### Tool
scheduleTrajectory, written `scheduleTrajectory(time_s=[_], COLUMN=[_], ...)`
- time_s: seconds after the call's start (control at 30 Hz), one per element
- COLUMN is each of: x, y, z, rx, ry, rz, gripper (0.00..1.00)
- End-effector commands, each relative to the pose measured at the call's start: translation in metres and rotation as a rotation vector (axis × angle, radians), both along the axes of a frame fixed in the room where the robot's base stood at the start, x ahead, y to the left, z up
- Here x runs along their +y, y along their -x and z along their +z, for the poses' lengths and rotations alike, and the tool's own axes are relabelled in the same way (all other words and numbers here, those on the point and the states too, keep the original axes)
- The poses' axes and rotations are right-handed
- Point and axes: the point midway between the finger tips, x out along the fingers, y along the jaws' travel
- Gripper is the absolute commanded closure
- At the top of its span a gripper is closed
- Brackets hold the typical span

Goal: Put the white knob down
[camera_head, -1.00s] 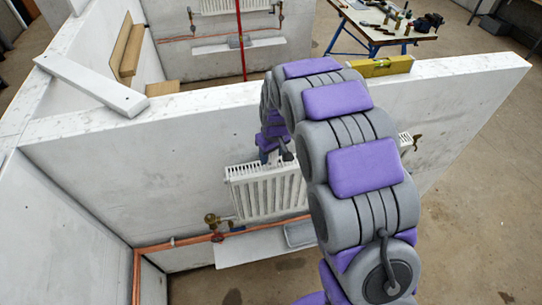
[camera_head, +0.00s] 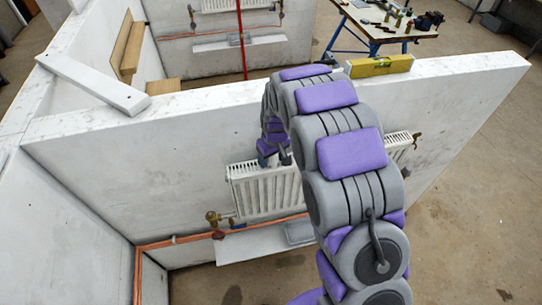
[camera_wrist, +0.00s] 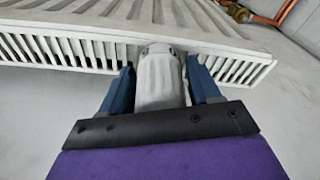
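The white knob (camera_wrist: 160,78) is a pale, ribbed, rounded cylinder between the blue fingers of my gripper (camera_wrist: 161,82) in the wrist view. The fingers lie close along both its sides and look shut on it. Its far end overlaps the edge of the white radiator (camera_wrist: 75,48) in that view; I cannot tell whether they touch. In the head view my gripper (camera_head: 274,157) is at the top of the radiator (camera_head: 265,192), in front of the wall. The knob cannot be made out there.
A brass valve (camera_head: 212,217) and copper pipe (camera_head: 180,239) are left of the radiator. Below is a white ledge (camera_head: 240,246) with a grey tray (camera_head: 299,232). A yellow level (camera_head: 380,66) and a white board (camera_head: 92,84) lie on the wall top.

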Motion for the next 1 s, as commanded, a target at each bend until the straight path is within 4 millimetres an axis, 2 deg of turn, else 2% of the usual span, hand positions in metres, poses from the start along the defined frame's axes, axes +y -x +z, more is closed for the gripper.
scheduleTrajectory(time_s=[0.1,0.33,0.47,0.67,0.8,1.0], x=[0.000,0.000,0.000,-0.003,-0.005,-0.008], y=[0.000,0.000,0.000,0.003,0.006,0.010], z=[0.000,0.001,0.008,0.039,0.070,0.104], rx=[0.000,0.000,-0.002,-0.007,-0.009,-0.006], ry=[0.000,0.000,0.000,-0.001,-0.003,-0.002], rz=[0.000,0.000,0.000,0.000,-0.001,0.000], gripper=[0.27,0.27,0.27,0.27,0.27,0.27])
